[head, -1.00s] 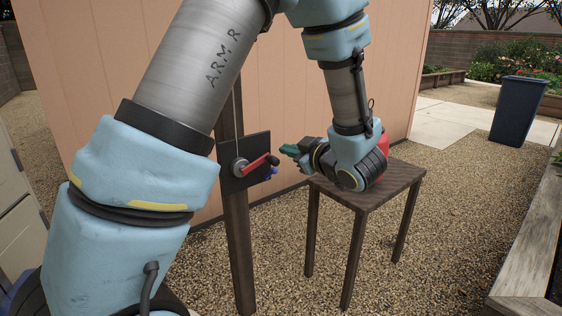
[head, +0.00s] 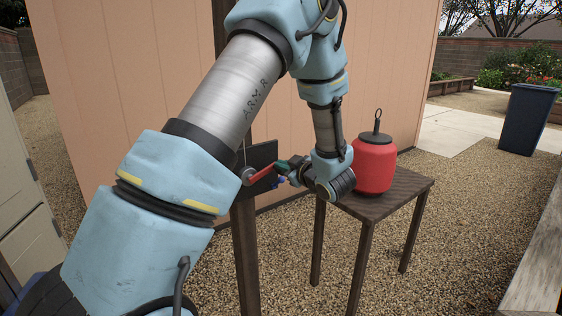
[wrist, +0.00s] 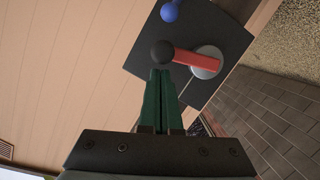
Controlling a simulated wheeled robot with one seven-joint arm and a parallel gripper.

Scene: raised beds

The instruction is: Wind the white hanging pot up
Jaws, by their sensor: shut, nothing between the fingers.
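A crank with a red arm (head: 262,172) sits on a dark plate (head: 264,153) fixed to a wooden post (head: 244,250). In the wrist view its red arm (wrist: 195,59) runs from a grey hub (wrist: 207,62) to a black knob (wrist: 163,52). My gripper (head: 283,166), with green fingers, is at the knob end of the crank. In the wrist view my gripper (wrist: 160,74) is shut and empty, its fingertips just below the knob; I cannot tell if they touch it. A blue knob (wrist: 170,12) is on the same plate. The white hanging pot is not in view.
A small wooden table (head: 400,187) stands right of the post with a red lantern-like canister (head: 374,165) on it, close to my wrist. A peach wall (head: 110,110) is behind. A dark bin (head: 528,118) stands far right. Gravel (head: 450,240) lies open at right.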

